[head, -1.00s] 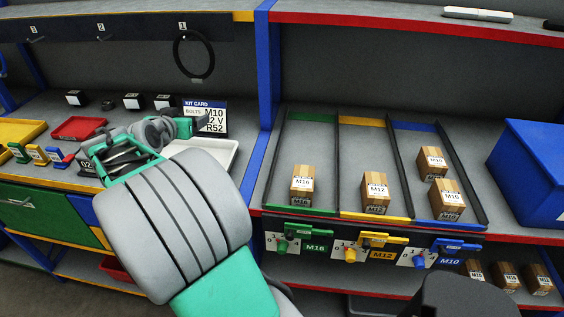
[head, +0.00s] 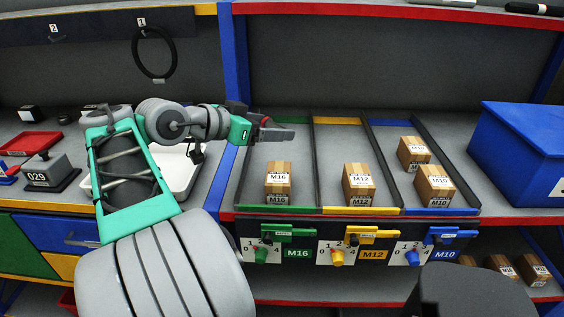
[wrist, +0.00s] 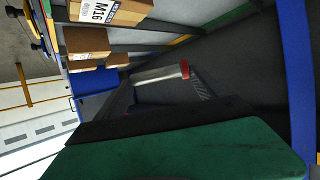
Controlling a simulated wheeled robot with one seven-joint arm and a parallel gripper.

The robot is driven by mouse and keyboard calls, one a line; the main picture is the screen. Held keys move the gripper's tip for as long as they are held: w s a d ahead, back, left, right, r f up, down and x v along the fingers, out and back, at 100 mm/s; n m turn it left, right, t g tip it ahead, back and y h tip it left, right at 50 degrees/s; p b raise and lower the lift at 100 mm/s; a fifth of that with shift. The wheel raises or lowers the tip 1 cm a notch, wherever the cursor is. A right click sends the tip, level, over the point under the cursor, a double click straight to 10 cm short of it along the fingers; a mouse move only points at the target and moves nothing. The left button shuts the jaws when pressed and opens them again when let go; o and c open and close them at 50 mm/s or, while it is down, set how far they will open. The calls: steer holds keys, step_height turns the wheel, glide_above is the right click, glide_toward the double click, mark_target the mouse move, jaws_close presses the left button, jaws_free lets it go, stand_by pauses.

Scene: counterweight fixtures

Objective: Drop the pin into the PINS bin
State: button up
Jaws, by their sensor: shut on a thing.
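The pin (wrist: 160,75) is a silver rod with a red end, seen in the wrist view between my gripper's fingers. In the head view my gripper (head: 277,134) is above the back of the green-edged M16 lane, right of the blue post. It is shut on the pin, of which only a little red may show there. A large blue bin (head: 525,150) stands at the right of the shelf. Its white label is cut off, so I cannot tell whether it reads PINS.
Cartons stand in the M16 (head: 278,180), M12 (head: 358,183) and M10 (head: 434,186) lanes, with dark dividers between. A blue post (head: 231,100) separates these from the left bench, which holds a white tray (head: 180,181), a red tray (head: 36,142) and a block marked 029 (head: 48,172).

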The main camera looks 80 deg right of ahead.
steer(key=shift+s+f, duration=0.4)
steer(key=shift+s, duration=0.2)
steer(key=w+d+f, duration=0.2)
steer(key=d+f, duration=0.3)
steer(key=d, duration=0.4)
glide_above(275, 156)
step_height(275, 156, down, 4)
steer(key=shift+f+p, duration=0.1)
steer(key=shift+p, duration=0.35)
step_height(275, 156, down, 3)
steer(key=shift+d, duration=0.15)
steer(key=shift+f, duration=0.35)
steer(key=o, duration=1.5)
